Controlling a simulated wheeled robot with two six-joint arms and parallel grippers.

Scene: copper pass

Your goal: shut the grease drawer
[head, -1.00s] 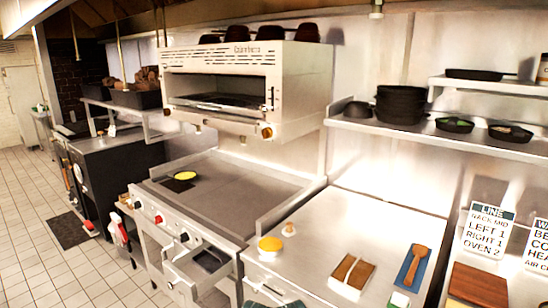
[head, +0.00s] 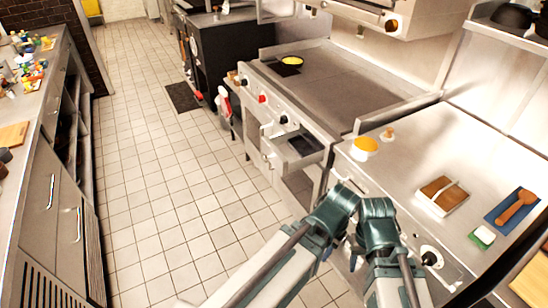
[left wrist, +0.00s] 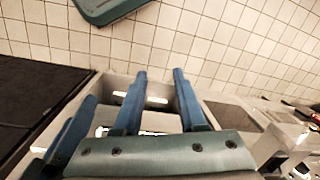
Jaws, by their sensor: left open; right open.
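The grease drawer (head: 298,146) is a steel drawer with a dark inside, in the front of the griddle (head: 345,85). It stands pulled out over the floor. My right gripper (head: 354,246) is open at the lower middle of the head view, nearer to me than the drawer and apart from it; its fingers are partly hidden by teal wrist parts. My left gripper shows in the left wrist view (left wrist: 162,90), with blue fingers spread apart and nothing seen between them. Pale metal lies behind those fingers; I cannot tell which part it is.
A steel counter (head: 450,130) on the right holds a yellow-topped tub (head: 364,146), a wooden block (head: 442,194) and a blue tray (head: 511,207). A cabinet (head: 60,190) lines the left. The tiled floor (head: 170,200) between is clear, with a dark mat (head: 184,97) farther off.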

